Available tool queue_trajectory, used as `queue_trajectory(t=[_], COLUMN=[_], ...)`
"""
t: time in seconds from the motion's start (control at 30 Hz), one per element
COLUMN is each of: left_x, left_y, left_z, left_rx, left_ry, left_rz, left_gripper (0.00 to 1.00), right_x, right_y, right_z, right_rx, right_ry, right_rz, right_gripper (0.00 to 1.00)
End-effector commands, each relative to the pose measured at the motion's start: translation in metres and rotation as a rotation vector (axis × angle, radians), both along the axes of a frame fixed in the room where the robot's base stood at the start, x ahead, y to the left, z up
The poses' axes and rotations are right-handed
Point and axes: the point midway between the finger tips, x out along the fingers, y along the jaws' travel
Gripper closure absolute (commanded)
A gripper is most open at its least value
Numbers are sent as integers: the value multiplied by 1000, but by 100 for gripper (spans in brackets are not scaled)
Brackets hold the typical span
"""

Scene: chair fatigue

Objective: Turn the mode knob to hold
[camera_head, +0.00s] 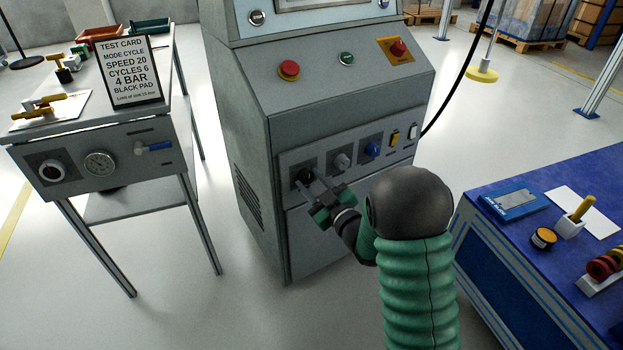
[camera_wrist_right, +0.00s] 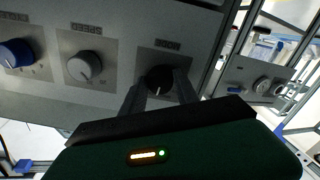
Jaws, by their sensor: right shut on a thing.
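The mode knob (camera_wrist_right: 159,79) is black, on a dark square plate labelled MODE, which reads upside down in the right wrist view. In the head view the mode knob (camera_head: 304,174) is the leftmost on the machine's lower panel, partly hidden by my gripper. My right gripper (camera_head: 310,184) reaches it from the front. In the right wrist view the fingers of my right gripper (camera_wrist_right: 160,90) are shut on the knob, one on each side. A pale pointer line shows on the knob, but its setting is too small to read. My left gripper is not in view.
The grey speed knob (camera_head: 341,161), blue knob (camera_head: 372,149) and two rocker switches sit right of the mode knob. Red buttons (camera_head: 289,69) are above. A test card (camera_head: 131,72) stands on the left table. A blue bench (camera_head: 540,235) is at right.

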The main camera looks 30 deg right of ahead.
Motion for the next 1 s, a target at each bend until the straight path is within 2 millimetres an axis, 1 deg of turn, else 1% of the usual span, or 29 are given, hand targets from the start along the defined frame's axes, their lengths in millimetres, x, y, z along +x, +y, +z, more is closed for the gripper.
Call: queue_trajectory(t=[0.03, 0.1, 0.4, 0.6, 0.97, 1.0], left_x=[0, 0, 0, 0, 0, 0], left_y=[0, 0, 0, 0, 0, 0], left_z=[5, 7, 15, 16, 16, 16], left_rx=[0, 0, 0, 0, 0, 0], left_ry=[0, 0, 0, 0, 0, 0], left_rz=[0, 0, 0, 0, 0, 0], left_gripper=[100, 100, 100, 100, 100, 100], right_x=[0, 0, 0, 0, 0, 0], right_y=[1, 1, 1, 1, 1, 1], right_z=[0, 0, -1, -1, -2, -2], right_rx=[33, 82, 222, 255, 259, 259], right_ry=[5, 4, -1, -2, -3, -3], right_rz=[3, 3, 2, 2, 1, 1], right_gripper=[100, 100, 100, 100, 100, 61])
